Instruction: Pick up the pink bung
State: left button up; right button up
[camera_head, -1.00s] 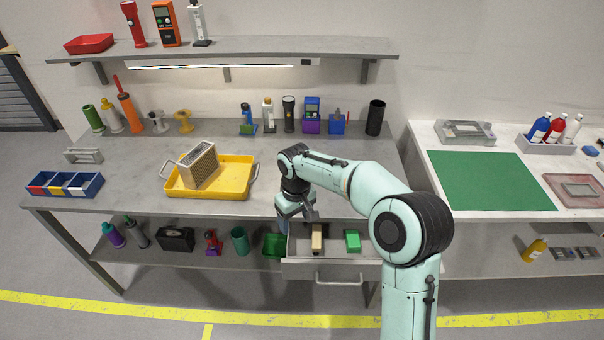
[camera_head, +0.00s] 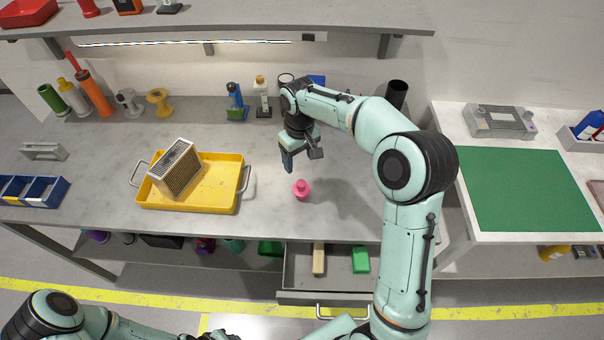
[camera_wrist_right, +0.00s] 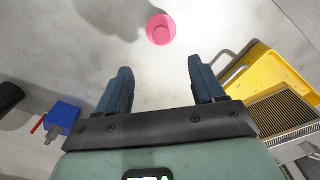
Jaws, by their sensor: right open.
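The pink bung (camera_head: 301,189) stands on the grey workbench (camera_head: 260,215), to the right of the yellow tray. My right gripper (camera_head: 288,163) is above the bench, just behind and above the bung in the head view. In the right wrist view the bung (camera_wrist_right: 161,29) lies on bare bench beyond the open fingertips (camera_wrist_right: 159,69), roughly centred between them and apart from both. The right gripper is empty. Part of my left arm shows at the bottom left of the head view, but its gripper cannot be made out.
A yellow tray (camera_head: 222,200) with a slatted box (camera_head: 177,169) stands left of the bung. An open drawer (camera_head: 340,278) below the bench edge holds a green block (camera_head: 361,260) and a tan block (camera_head: 319,259). Bench around the bung is clear.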

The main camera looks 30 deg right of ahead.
aim_at(300, 187)
notch_tip(300, 187, down, 8)
jog(key=shift+s+b, duration=0.15)
jog(key=shift+b, duration=0.15)
jog(key=shift+s+a+f, duration=0.1)
jog(key=shift+s+f, duration=0.05)
jog(key=shift+f, duration=1.2)
jog(key=shift+s+a+f, duration=0.1)
jog(key=shift+s+f, duration=0.05)
jog(key=shift+f, duration=1.15)
jog(key=c, duration=0.8)
